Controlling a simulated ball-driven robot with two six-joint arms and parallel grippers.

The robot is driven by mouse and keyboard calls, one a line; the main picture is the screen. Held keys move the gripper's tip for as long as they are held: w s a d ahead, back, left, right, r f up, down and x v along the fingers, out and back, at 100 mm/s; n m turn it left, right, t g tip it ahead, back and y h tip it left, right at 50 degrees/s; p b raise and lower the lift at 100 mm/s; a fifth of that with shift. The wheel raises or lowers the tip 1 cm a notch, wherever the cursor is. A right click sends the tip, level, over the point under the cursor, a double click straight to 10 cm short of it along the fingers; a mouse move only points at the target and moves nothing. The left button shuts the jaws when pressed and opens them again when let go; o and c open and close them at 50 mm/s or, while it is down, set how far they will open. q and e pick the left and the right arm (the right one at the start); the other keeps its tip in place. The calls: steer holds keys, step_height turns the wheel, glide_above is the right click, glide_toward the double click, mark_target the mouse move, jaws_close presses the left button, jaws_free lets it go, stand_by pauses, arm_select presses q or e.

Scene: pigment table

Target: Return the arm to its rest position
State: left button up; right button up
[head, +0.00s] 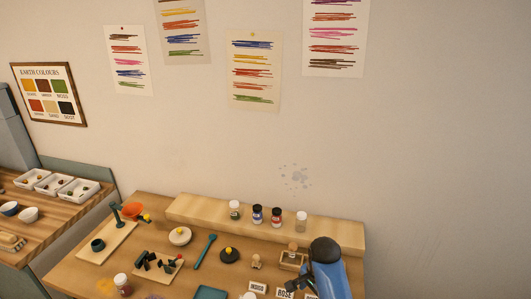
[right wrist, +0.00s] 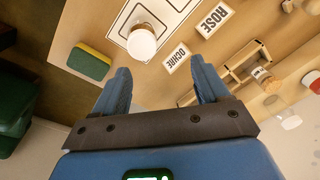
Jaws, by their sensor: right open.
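My right arm (head: 328,268) is blue with a dark top and stands at the lower right of the head view, over the table's front right part. In the right wrist view my right gripper (right wrist: 160,84) has its two blue fingers spread wide with nothing between them. A white-topped jar (right wrist: 141,41) stands on a white outlined mat beyond the fingertips, apart from them. My left gripper is not in the views.
Cards reading ROSE (right wrist: 215,18) and OCHRE (right wrist: 177,59), a yellow-green sponge (right wrist: 90,62) and a wooden rack (right wrist: 236,75) lie around the gripper. Several jars stand on a wooden ledge (head: 334,227) at the back. A blue-green spoon (head: 205,249) lies mid-table.

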steer(key=w+a+r+n+t, duration=0.1)
steer(key=w+r+n+t, duration=0.35)
steer(key=w+t, duration=0.35)
steer(key=s+d+f+n+t+b, duration=0.1)
steer(key=s+d+n+t+b, duration=0.1)
steer(key=s, duration=0.9)
steer(key=s+d+f+n+t+b, duration=0.1)
steer(key=s+t+b, duration=0.3)
steer(key=s, duration=0.8)
steer(key=s+d+f+n+t+b, duration=0.1)
steer(key=s+d+n+t+b, duration=0.2)
steer(key=s, duration=0.8)
steer(key=shift+s+d+f+n, duration=0.35)
steer(key=shift+d, duration=0.15)
